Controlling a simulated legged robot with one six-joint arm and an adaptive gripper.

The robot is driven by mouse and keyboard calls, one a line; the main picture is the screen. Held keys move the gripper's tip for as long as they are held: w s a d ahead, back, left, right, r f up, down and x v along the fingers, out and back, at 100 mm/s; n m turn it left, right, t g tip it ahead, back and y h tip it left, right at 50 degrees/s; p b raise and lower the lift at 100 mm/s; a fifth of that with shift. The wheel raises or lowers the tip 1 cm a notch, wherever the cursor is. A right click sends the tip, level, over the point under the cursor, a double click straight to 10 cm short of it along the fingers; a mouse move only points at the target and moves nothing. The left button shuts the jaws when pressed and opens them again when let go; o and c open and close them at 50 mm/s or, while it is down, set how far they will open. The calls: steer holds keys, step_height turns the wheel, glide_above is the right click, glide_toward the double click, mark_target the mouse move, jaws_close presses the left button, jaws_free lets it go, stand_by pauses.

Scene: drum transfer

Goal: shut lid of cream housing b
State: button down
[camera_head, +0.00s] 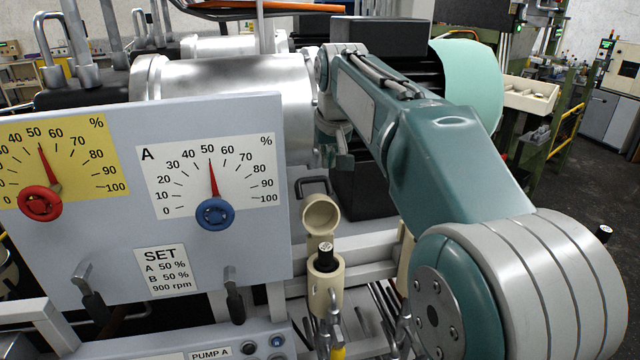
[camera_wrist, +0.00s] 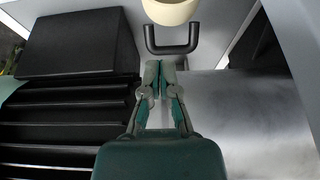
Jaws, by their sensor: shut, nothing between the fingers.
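A cream housing (camera_head: 325,285) stands upright right of the dial panel in the head view, with a black knurled plug in its top. Its round cream lid (camera_head: 321,212) stands open behind the top, hollow side showing. A second cream part (camera_head: 404,258) is mostly hidden behind my arm. No letter shows on either, so I cannot tell which is housing b. In the wrist view a rounded cream part (camera_wrist: 172,9) is cut off by the top edge. My gripper (camera_wrist: 160,66) is shut and empty, just short of a black handle. In the head view my gripper (camera_head: 345,160) is above and behind the open lid.
The black handle (camera_wrist: 172,47) also shows in the head view (camera_head: 313,186). The grey dial panel (camera_head: 120,235) stands to the left, with silver cylinders (camera_head: 235,85) behind it. A black block (camera_head: 358,192) lies below my gripper. Valves and levers crowd the front.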

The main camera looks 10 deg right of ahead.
mark_target(317, 203)
steer(key=shift+w, duration=1.05)
steer(key=shift+w+a+f, duration=0.15)
steer(key=shift+a, duration=0.05)
steer(key=x, duration=0.9)
steer(key=shift+a+f, duration=0.2)
steer(key=shift+f, duration=0.2)
